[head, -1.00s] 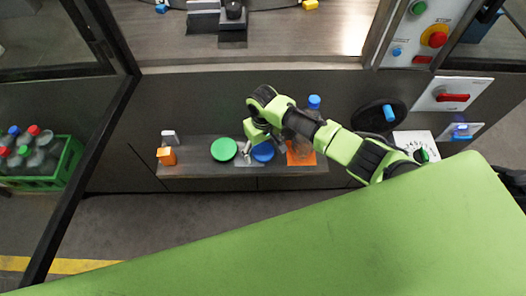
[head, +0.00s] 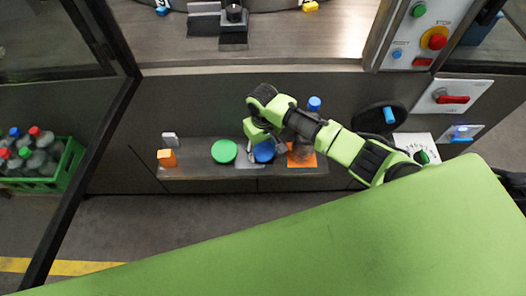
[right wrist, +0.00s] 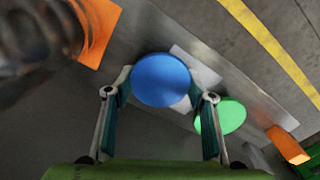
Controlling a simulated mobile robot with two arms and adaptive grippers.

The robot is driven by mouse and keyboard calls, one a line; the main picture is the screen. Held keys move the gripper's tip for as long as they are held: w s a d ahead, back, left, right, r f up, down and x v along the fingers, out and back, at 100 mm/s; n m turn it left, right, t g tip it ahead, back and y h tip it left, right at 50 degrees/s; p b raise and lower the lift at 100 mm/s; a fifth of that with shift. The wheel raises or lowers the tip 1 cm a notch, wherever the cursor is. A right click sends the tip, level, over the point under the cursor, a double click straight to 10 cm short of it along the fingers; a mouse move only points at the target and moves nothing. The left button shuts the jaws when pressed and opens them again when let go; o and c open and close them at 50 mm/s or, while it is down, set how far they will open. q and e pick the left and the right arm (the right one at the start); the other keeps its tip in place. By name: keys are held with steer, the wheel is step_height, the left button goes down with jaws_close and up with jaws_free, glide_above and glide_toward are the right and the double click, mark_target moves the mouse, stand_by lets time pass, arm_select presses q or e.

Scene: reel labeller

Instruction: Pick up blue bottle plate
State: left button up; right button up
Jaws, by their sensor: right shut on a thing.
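The blue bottle plate (head: 264,151) is a round blue disc at the shelf below the machine, between a green plate (head: 224,151) and an orange square (head: 301,155). My right gripper (head: 263,146) is over it and hides part of it. In the right wrist view the blue plate (right wrist: 161,80) lies between the two fingertips (right wrist: 161,97), and the gripper is shut on it. The green plate also shows in the right wrist view (right wrist: 222,116), just beside the right finger. My left gripper is not in view.
A bottle with a blue cap (head: 314,104) stands on the orange square. An orange block (head: 167,158) and a small grey piece (head: 170,139) sit at the shelf's left end. A green crate of bottles (head: 68,165) stands far left. A black round knob plate (head: 380,116) is right.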

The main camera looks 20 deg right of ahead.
steer(key=s+r, duration=1.1)
steer(key=s, duration=0.3)
steer(key=shift+r, duration=0.25)
